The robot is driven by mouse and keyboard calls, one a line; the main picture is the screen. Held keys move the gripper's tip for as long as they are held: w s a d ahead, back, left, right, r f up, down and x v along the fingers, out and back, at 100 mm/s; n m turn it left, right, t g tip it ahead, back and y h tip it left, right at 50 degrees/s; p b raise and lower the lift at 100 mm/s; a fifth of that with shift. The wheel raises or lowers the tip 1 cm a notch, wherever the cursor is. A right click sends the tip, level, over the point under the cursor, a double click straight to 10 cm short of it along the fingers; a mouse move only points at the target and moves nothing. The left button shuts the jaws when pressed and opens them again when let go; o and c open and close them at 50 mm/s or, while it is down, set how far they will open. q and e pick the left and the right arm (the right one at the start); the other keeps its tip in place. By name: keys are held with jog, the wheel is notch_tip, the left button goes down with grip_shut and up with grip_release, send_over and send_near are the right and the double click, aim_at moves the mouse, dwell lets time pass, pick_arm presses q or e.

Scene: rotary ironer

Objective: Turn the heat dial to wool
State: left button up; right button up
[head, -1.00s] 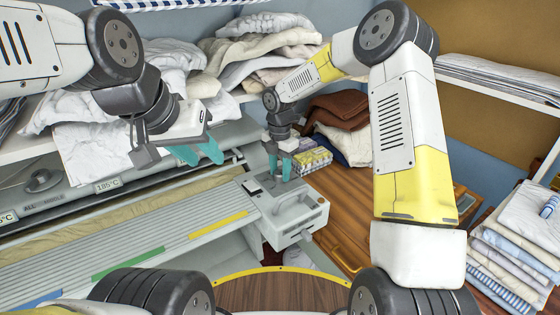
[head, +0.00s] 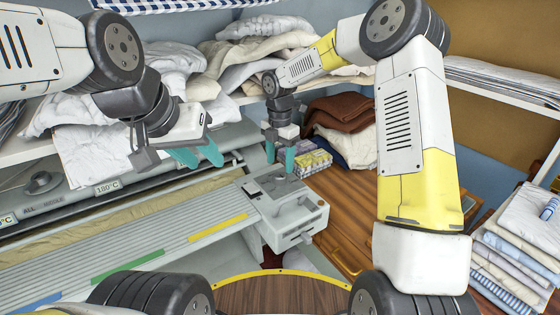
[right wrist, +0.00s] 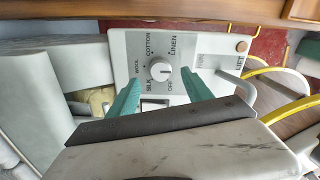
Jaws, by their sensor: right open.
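The heat dial is a white round knob (right wrist: 161,76) on the pale control panel (right wrist: 205,62) in the right wrist view. Printed marks around it read OFF, SILK, WOOL, COTTON and LINEN; its pointer is too small to read surely. My right gripper (right wrist: 160,82) is open, with a teal finger on each side of the knob in this view and gaps between them and it. In the head view my right gripper (head: 280,168) hangs over the ironer's end box (head: 288,215), where the dial is hard to make out. My left gripper (head: 203,158) is open and empty above the ironer.
The long ironer bed (head: 130,245) runs left from the end box. Folded linen (head: 515,240) is stacked at right. Laundry fills the shelf (head: 255,55) behind. A patterned packet (head: 313,160) lies beside my right gripper on the wooden top (head: 345,195).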

aim_at(281, 175)
jog(key=shift+r, duration=1.45)
jog(key=shift+s+d+r, duration=0.1)
jog(key=shift+d+r, duration=0.05)
jog(key=shift+r, duration=0.15)
jog(key=s+d+r+m+t, duration=0.1)
jog(key=s+d+r+m, duration=0.3)
jog(key=s+m, duration=0.3)
jog(key=s+d+r+m+t, duration=0.2)
jog(key=s+d+r+m, duration=0.2)
jog(key=s+r+m, duration=0.3)
jog(key=s+d+r+m+t+y, duration=0.1)
jog(key=s+d+r+m, duration=0.4)
jog(key=s+m, duration=0.2)
jog(key=shift+s+r+t, duration=0.25)
jog(key=shift+s+t, duration=0.05)
jog(key=shift+s, duration=0.2)
jog(key=s+m, duration=0.2)
jog(key=s+m+t, duration=0.1)
jog(key=s+m, duration=0.1)
jog(key=s+d+m+y, duration=0.1)
jog(key=s+m, duration=0.1)
jog(key=shift+s+d+f+t, duration=0.1)
jog(key=shift+f+t, duration=0.15)
jog(key=shift+t, duration=0.05)
jog(key=shift+c, duration=0.2)
